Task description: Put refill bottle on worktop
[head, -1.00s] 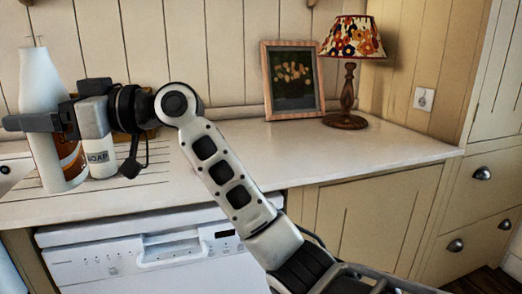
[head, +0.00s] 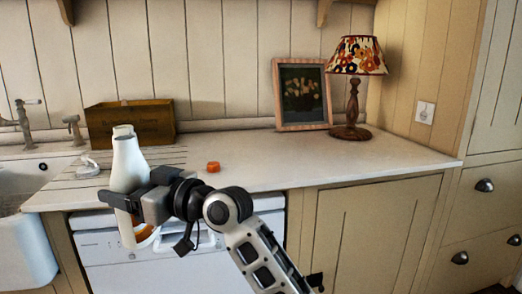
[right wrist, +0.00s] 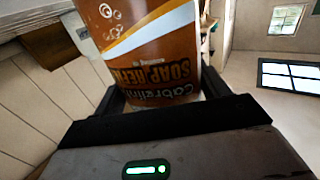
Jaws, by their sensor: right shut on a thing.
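The refill bottle (head: 128,165) is white with a brown and orange label, which reads soap refill in the right wrist view (right wrist: 150,45). My right gripper (head: 128,203) is shut around its middle and holds it nearly upright, tilted slightly. In the head view the bottle overlaps the front left edge of the worktop (head: 310,155), its lower part showing against the white appliance front. Whether it touches the worktop edge I cannot tell. My left gripper is not in view.
A small white object (head: 87,165) lies on the ribbed drainer, beside the sink (head: 18,185). A wooden box (head: 130,122) stands behind. A small orange object (head: 213,167) sits mid-worktop. A picture frame (head: 301,125) and lamp (head: 352,132) stand at the back right. The right-hand worktop is clear.

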